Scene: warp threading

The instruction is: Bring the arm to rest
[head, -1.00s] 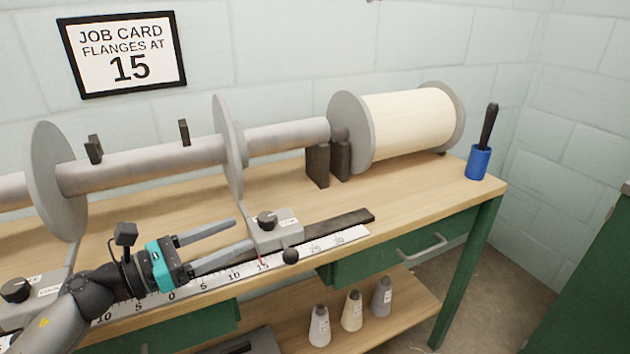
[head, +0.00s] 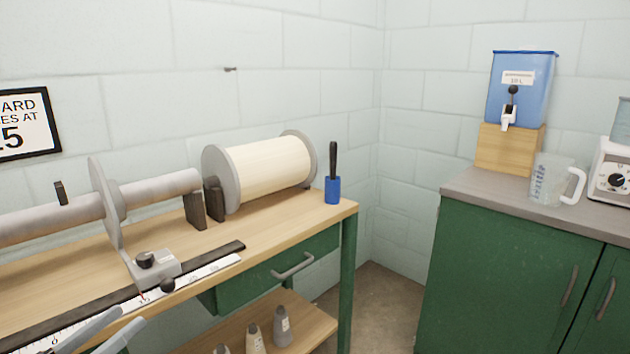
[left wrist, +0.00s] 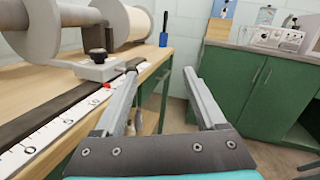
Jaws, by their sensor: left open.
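My left gripper (head: 104,332) is at the lower left of the head view, in front of the bench's scale, with only its fingers showing. In the left wrist view its two fingers (left wrist: 160,92) are apart with nothing between them. The flange slider with its black knob (head: 152,266) sits on the ruler scale (head: 205,272), beyond the fingers and apart from them. Its red pointer is near a mark too small to read. The grey flange disc (head: 103,205) stands around the beam tube (head: 45,220). My right gripper is not in view.
The wooden bench (head: 300,215) holds a cream yarn roll (head: 272,168) and a blue cup with a black-handled tool (head: 332,190). Cones stand on the lower shelf (head: 305,318). A green cabinet (head: 500,270) at right bears a jug (head: 553,182) and blue dispenser (head: 520,90). Floor between is clear.

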